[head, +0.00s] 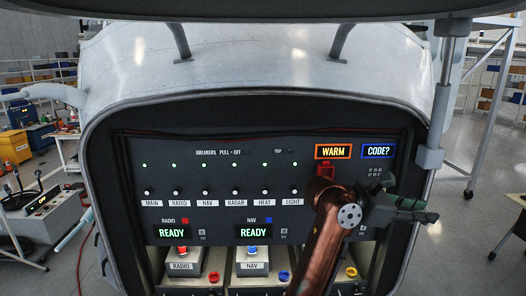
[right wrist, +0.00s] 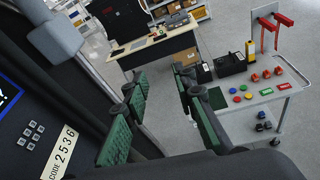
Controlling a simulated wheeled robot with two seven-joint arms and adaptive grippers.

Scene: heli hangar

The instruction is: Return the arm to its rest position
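My right arm (head: 325,240) reaches up from the bottom of the head view in front of the avionics panel (head: 215,215). My right gripper (head: 420,209) is at the panel's right edge, pointing right. In the right wrist view its two green-padded fingers (right wrist: 165,118) stand apart with nothing between them. The arm hides part of the panel's right side, below the red guarded switch (head: 326,172). My left gripper is not in view.
The WARM (head: 333,152) and CODE? (head: 379,151) displays are lit. Both READY displays (head: 172,233) are lit green. In the right wrist view, a keypad (right wrist: 30,132) and a CODE 2536 label (right wrist: 59,152) are close by at left. A cart (right wrist: 262,97) with coloured parts stands at right.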

